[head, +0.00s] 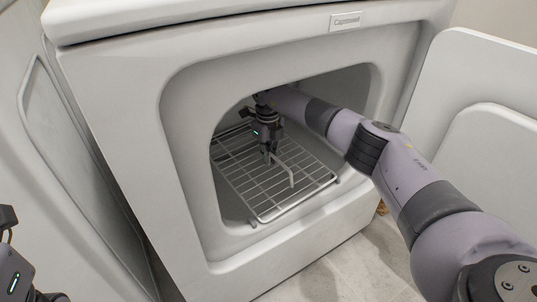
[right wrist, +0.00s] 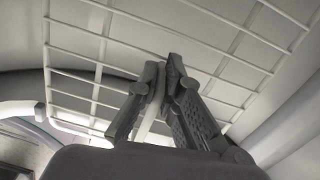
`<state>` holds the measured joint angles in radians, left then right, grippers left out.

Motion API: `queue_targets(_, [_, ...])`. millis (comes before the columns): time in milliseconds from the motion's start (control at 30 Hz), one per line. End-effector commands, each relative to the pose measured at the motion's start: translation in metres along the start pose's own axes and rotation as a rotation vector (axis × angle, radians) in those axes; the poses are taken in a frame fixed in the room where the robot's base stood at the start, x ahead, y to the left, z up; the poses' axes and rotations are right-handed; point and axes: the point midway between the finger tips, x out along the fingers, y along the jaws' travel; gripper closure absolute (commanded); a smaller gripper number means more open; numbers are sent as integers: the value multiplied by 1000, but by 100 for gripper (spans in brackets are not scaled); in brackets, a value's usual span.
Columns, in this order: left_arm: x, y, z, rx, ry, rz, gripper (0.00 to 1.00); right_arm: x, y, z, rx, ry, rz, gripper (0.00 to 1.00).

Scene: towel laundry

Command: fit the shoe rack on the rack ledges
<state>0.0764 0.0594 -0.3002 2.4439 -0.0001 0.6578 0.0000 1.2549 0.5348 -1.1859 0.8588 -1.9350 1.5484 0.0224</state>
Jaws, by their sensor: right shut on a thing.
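The shoe rack (head: 240,178) is a pale wire grid inside the opening of the white dryer (head: 115,120). Its front edge lies near the lip of the opening, with short bent ends at the front corners. My right gripper (head: 268,158) reaches in above the rack and is shut on its upright bent wire handle. In the right wrist view the fingers (right wrist: 160,78) close around a pale bar, with the grid (right wrist: 110,38) behind them. The rack ledges cannot be made out. My left gripper (head: 14,272) shows only partly at the lower left; its fingertips are not clear.
The dryer's open door (head: 487,105) stands at the right. Another white appliance (head: 70,215) stands close on the left. The opening's rim surrounds my right arm and the rack. Tiled floor (head: 345,272) shows clear in front.

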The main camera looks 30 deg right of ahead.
Motion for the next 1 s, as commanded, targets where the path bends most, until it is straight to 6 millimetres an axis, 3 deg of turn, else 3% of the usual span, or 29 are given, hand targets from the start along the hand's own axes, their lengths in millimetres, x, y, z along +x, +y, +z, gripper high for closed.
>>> queue_targets(33, [-2, 0, 0, 0, -1, 0, 60, 13, 0, -3, -1, 8, -1, 100])
queue_targets(1000, [-5, 0, 3, 0, -9, -1, 60, 25, 1, -2, 0, 9, -2, 100])
